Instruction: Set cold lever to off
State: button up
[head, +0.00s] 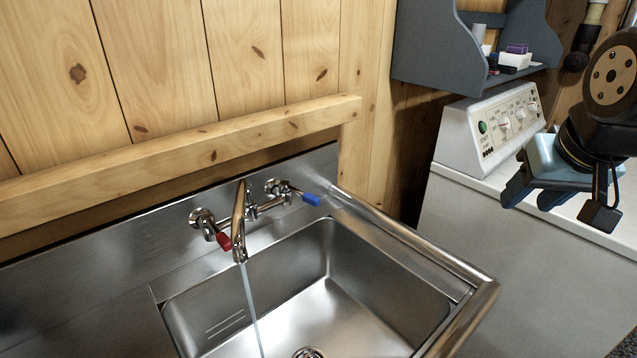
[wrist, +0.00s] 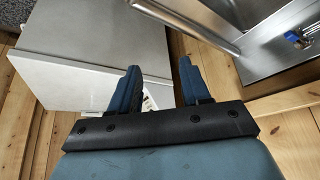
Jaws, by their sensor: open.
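The cold lever, with a blue handle (head: 311,199), is on the right of the wall faucet above the steel sink (head: 390,248). Its handle points right and slightly down. The hot lever has a red handle (head: 224,241) on the left. A thin stream of water (head: 250,305) runs from the curved spout (head: 239,215). My gripper (head: 530,199) is open and empty, well to the right of the faucet, over the white appliance. In the wrist view my gripper (wrist: 158,68) shows both blue fingers apart. The blue handle (wrist: 293,37) shows there at the right edge.
A white appliance (head: 455,220) with a knobbed panel (head: 500,120) stands right of the sink. A grey wall shelf (head: 430,45) holds small items above it. The sink's rounded steel rim (head: 480,300) lies between my gripper and the faucet. A wooden rail (head: 180,150) runs along the wall.

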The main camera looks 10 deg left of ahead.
jog(key=w+a+r+n+g, duration=0.3)
jog(key=w+a+n, duration=0.3)
jog(key=w+a, duration=0.65)
jog(key=n+g, duration=0.3)
jog(key=n, duration=0.3)
send_over(312, 196)
notch_tip(312, 196, down, 5)
notch_tip(312, 196, down, 13)
jog(key=shift+r, duration=0.1)
jog(key=shift+c, duration=0.2)
grip_shut()
